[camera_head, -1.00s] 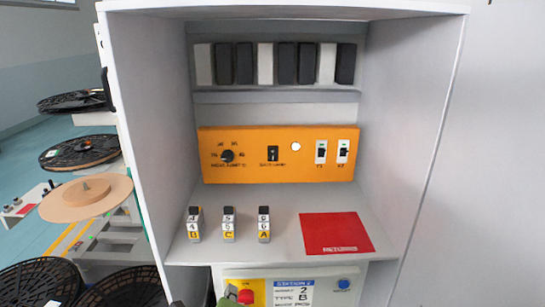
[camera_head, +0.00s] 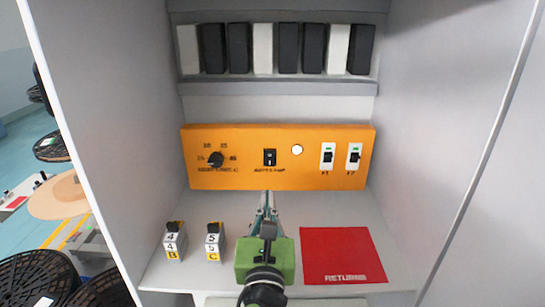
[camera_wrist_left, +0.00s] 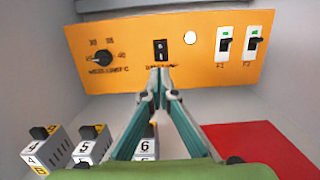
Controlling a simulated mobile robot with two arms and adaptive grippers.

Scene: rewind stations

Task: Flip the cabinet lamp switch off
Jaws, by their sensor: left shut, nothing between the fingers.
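The cabinet lamp switch is a small black rocker (camera_head: 269,157) in the middle of the orange panel (camera_head: 260,178). It also shows in the left wrist view (camera_wrist_left: 161,50), just above my fingertips, with its label partly covered by them. My left gripper (camera_head: 267,196) is shut and empty, pointing at the panel from in front and below the switch. In the left wrist view its fingertips (camera_wrist_left: 159,72) meet just under the rocker; I cannot tell whether they touch the panel. The round lamp (camera_head: 297,149) right of the switch looks white. My right gripper is not in view.
The panel also holds a rotary knob (camera_head: 216,159) and two breakers (camera_head: 328,157) (camera_head: 354,157). Numbered blocks (camera_head: 174,242) (camera_head: 214,242) stand on the shelf, one more (camera_wrist_left: 147,142) behind my gripper. A red return mat (camera_head: 343,255) lies right. Cabinet walls close both sides.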

